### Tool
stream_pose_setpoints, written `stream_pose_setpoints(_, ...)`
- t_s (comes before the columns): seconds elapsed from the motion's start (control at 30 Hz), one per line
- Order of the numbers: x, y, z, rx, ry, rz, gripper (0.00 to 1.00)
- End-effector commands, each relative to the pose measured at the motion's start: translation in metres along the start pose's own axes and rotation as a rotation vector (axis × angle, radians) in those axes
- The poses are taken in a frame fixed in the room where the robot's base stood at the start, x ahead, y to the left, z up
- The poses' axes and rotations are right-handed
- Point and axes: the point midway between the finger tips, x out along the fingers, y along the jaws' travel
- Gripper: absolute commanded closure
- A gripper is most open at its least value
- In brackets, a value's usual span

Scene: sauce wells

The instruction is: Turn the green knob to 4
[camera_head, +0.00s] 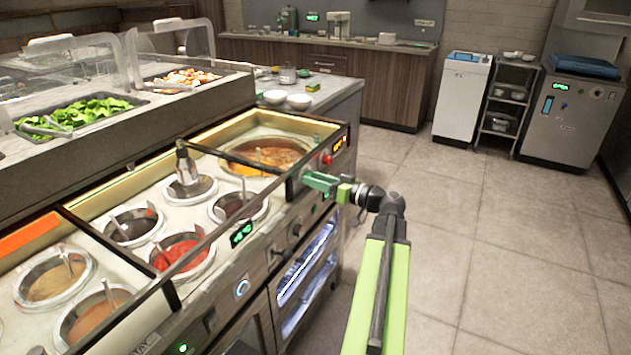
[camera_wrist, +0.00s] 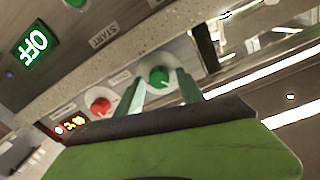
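The green knob (camera_wrist: 158,77) sits on a round white dial on the counter's front panel, in the wrist view. My gripper (camera_wrist: 159,78) has one finger on each side of it, with a visible gap between the knob and each finger. The fingers are apart and hold nothing. In the head view my gripper (camera_head: 318,182) is up against the panel and I cannot make out the knob there. The number that the knob points to is too small to read.
A red knob (camera_wrist: 100,106) and a lit orange display (camera_wrist: 75,124) are left of the green knob in the wrist view. A green display (camera_wrist: 38,50) reads OFF. Sauce wells (camera_head: 182,255) fill the counter top. The floor (camera_head: 500,240) on the right is clear.

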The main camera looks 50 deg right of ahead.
Motion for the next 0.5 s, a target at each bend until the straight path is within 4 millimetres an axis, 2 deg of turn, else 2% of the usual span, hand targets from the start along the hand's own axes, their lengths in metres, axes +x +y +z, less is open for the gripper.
stream_pose_setpoints(0.03,-0.0002,0.0000,0.0000,0.000,0.000,0.000,0.63)
stream_pose_setpoints(0.3,-0.0006,0.0002,0.0000,0.000,0.000,0.000,0.98)
stream_pose_setpoints(0.4,-0.0007,0.0002,0.0000,0.000,0.000,0.000,1.00)
stream_pose_setpoints(0.43,-0.0014,-0.0059,0.0017,0.000,0.001,0.002,1.00)
stream_pose_setpoints(0.5,-0.0015,-0.0015,0.0005,0.002,0.000,0.001,1.00)
